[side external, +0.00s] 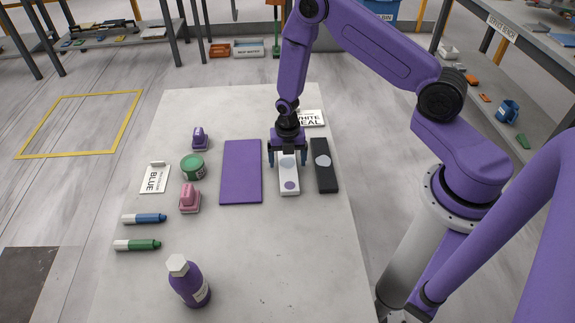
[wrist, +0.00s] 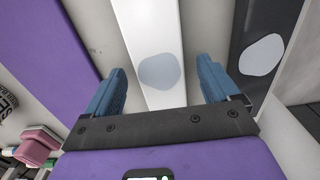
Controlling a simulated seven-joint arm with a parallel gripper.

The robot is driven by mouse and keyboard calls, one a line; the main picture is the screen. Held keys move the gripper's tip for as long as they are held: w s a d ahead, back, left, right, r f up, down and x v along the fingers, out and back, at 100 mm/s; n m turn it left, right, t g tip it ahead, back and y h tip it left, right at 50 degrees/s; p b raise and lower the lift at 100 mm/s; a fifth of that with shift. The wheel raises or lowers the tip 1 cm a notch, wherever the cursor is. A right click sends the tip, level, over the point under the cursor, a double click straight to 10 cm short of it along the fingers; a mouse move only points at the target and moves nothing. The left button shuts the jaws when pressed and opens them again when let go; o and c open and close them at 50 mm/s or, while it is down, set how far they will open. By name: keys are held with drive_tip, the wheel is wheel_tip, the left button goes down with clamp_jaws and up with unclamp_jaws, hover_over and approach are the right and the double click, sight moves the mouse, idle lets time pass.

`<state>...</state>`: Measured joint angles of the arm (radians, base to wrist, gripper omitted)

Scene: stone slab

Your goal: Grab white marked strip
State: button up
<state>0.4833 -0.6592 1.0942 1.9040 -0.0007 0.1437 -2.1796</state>
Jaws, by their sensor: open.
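In the wrist view the white strip (wrist: 148,30) shows a grey-blue round mark and runs between the fingers. My gripper (side external: 288,162) is open, with one blue finger on each side of the strip near its far part. In the wrist view the gripper (wrist: 160,90) shows a gap on both sides of the strip. I cannot tell the exact finger height above the slab. The gripper hides the strip's far end.
A black strip (side external: 324,166) with a pale mark lies close on the right. A purple plate (side external: 241,172) lies on the left. Stamps, a green tin (side external: 193,167), markers, a purple bottle (side external: 189,283) and labelled cards stand further out. The slab's near right area (side external: 300,260) is clear.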

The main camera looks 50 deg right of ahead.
drive_tip(key=shift+f, duration=0.35)
drive_tip(key=c, duration=1.5)
drive_tip(key=shift+r, duration=0.1)
